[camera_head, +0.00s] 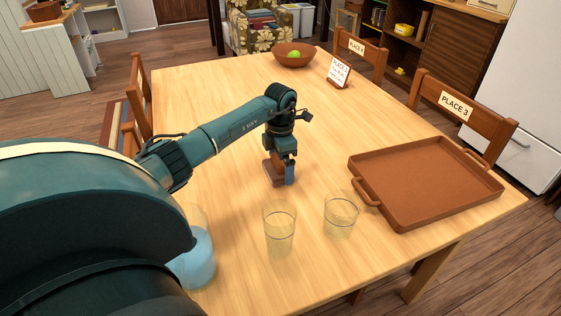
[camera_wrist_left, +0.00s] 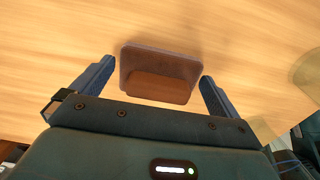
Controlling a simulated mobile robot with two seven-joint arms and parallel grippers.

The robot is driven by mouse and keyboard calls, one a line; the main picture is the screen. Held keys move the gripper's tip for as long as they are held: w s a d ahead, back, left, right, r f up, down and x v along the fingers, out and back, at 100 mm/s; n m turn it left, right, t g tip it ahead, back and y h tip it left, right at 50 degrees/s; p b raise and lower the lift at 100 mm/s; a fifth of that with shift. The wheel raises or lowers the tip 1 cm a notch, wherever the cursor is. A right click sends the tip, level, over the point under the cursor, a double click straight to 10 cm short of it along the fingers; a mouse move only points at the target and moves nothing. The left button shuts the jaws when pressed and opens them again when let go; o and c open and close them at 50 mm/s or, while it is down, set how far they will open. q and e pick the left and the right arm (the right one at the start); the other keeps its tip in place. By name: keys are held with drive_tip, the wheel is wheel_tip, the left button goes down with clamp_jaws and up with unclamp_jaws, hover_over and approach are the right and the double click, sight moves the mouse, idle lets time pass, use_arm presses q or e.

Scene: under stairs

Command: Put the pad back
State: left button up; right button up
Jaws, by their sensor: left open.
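A small brown block with a wider, paler plate (camera_wrist_left: 160,92), which may be the pad, shows between the fingers of my left gripper (camera_wrist_left: 157,72) in the left wrist view. The gripper is open, with one blue finger on each side of it and a gap visible at both. In the head view my left gripper (camera_head: 282,174) points down low over the table (camera_head: 225,95), and a brown part of the block (camera_head: 268,170) shows beside the fingers, the rest hidden. My right gripper is not in view.
Two clear glasses (camera_head: 279,231) (camera_head: 341,214) stand near the front. A container with blue contents (camera_head: 197,262) is partly behind my arm. A brown tray (camera_head: 425,180) lies empty at right. A bowl (camera_head: 293,58) and a sign (camera_head: 338,73) stand at the back.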

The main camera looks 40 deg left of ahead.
use_arm(q)
wheel_tip(320, 180, up, 12)
idle(0.4)
idle(0.4)
